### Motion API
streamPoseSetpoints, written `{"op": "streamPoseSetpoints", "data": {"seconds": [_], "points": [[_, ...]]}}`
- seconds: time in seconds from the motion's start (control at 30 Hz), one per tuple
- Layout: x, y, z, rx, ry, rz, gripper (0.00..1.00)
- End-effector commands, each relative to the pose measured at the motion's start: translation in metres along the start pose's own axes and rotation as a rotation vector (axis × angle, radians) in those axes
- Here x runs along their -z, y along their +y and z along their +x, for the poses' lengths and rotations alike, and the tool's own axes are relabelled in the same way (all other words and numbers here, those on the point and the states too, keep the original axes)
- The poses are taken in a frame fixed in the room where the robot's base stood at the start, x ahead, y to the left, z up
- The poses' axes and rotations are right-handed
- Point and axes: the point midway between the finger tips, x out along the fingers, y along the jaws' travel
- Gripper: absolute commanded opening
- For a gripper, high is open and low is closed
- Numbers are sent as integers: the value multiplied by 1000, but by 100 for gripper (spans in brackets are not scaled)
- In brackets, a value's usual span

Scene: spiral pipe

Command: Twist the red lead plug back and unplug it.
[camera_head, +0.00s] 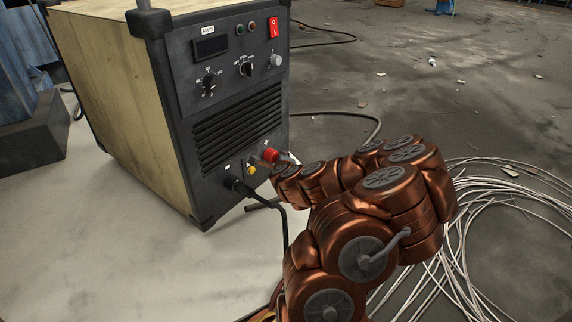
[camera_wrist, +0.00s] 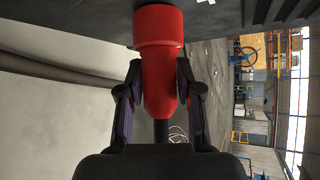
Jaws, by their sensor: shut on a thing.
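The red lead plug (camera_wrist: 158,62) fills the middle of the wrist view, its wide collar against the dark machine face and its narrow end toward me. My gripper (camera_wrist: 160,85) is shut on the plug, with one finger on each side of its narrower body. A dark lead (camera_wrist: 161,130) runs back from the plug between the fingers. In the head view the plug (camera_head: 269,155) shows small and red at the lower right of the machine's front panel (camera_head: 225,165). My gripper is mostly hidden there behind my copper-coloured arm. Whether the plug is turned cannot be told.
A black plug (camera_head: 236,185) with a hanging black cable sits left of the red one, near a yellow mark (camera_head: 251,169). Knobs and a red switch (camera_head: 273,27) are above. Loose pale wire coils (camera_head: 490,215) lie on the floor at right. A hose (camera_head: 350,115) lies behind my arm.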

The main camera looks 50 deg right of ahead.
Motion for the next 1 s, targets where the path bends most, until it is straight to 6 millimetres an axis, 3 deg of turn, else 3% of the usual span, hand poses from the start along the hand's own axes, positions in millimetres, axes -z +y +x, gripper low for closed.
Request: {"op": "streamPoseSetpoints", "data": {"seconds": [0.03, 0.07, 0.17, 1.0], "points": [[0, 0, 0, 0, 0, 0, 0], [0, 0, 0, 0, 0, 0, 36], [0, 0, 0, -1, 0, 0, 46], [0, -2, 0, -62, 2, 48, 46]]}}
